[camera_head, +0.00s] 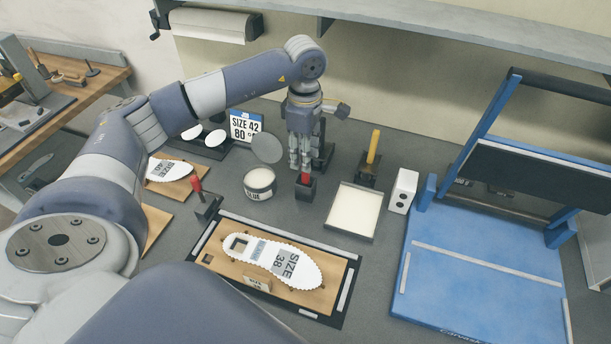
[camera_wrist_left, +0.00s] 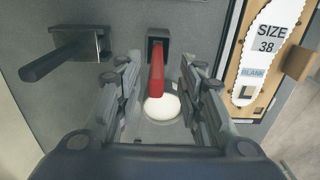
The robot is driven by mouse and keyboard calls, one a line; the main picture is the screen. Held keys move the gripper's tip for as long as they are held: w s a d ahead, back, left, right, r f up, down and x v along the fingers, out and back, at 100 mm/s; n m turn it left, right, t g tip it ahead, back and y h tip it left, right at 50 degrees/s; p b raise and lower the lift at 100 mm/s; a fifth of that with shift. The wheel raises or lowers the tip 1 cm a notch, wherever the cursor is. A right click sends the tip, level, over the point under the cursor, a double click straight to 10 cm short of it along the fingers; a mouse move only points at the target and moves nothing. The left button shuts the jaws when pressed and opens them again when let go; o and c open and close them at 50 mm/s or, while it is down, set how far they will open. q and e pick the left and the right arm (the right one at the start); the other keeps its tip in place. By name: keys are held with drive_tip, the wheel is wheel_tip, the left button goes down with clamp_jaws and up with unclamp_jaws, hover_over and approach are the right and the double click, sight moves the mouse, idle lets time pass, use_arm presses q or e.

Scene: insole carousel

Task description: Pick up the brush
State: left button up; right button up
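A red handle (camera_head: 305,178), likely the brush, stands upright in a small black holder (camera_head: 306,190) on the grey bench. Its bristles are not visible. My left gripper (camera_head: 303,164) points down over it. In the left wrist view the red handle (camera_wrist_left: 157,72) lies between the two spread fingers of my left gripper (camera_wrist_left: 154,82), with a gap on both sides. The black holder (camera_wrist_left: 157,44) shows beyond it. My right gripper is not in view.
An open glue pot (camera_head: 260,183) stands left of the holder. A yellow-handled tool (camera_head: 373,147), a shallow white tray (camera_head: 354,212) and a white box (camera_head: 403,190) stand right. A SIZE 38 insole (camera_head: 272,260) lies in front. A blue frame (camera_head: 480,270) fills the right side.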

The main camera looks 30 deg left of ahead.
sight(306, 182)
use_arm(q)
drive_tip(key=f+p, duration=0.2)
drive_tip(key=f, duration=0.2)
drive_tip(key=shift+w+f, duration=0.1)
drive_tip(key=shift+w, duration=0.1)
drive_tip(key=shift+f, duration=0.45)
clamp_jaws()
